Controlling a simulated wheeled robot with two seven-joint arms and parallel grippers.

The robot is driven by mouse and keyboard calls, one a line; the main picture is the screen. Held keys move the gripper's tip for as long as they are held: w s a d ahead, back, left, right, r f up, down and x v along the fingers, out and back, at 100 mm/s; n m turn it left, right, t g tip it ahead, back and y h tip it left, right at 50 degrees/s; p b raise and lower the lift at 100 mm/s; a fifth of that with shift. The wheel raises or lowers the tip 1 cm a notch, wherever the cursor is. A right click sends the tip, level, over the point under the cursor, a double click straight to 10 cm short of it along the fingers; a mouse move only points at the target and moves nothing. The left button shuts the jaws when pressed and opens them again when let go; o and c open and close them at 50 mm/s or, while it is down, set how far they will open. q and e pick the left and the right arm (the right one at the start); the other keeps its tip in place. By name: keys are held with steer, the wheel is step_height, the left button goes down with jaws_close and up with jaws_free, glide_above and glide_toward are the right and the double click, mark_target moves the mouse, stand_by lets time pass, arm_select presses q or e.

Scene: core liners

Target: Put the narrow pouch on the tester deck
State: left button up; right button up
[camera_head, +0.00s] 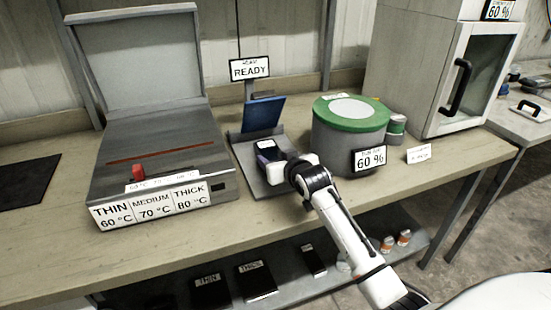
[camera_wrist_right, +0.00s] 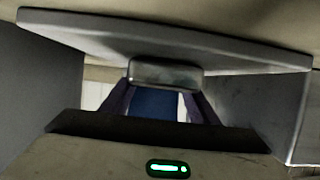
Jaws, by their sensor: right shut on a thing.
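The tester stands mid-bench in the head view, with a grey deck (camera_head: 250,180), a raised blue flap (camera_head: 263,113) and a sign reading READY (camera_head: 250,69). My right gripper (camera_head: 272,163) is low over the deck, shut on a small dark pouch (camera_head: 262,146) with a white label. The pouch is at or just above the deck; contact is unclear. The gripper hides part of it. In the right wrist view, my fingers (camera_wrist_right: 160,100) flank a dark, partly hidden shape, with blue beyond. I cannot confirm the pouch's width. My left gripper is out of view.
A heat sealer (camera_head: 160,150) with an open lid is left of the tester. A green-topped round drum (camera_head: 350,125) marked 60 % is close on the right. A glass-door cabinet (camera_head: 480,75) stands further right. Dark pouches (camera_head: 256,280) lie on the lower shelf.

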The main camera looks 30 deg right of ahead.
steer(key=shift+f, duration=0.15)
steer(key=o, duration=1.2)
steer(key=shift+r, duration=0.25)
steer(key=p+v, duration=0.1)
steer(key=v, duration=1.1)
steer(key=shift+a+f, duration=0.1)
steer(key=shift+f, duration=0.05)
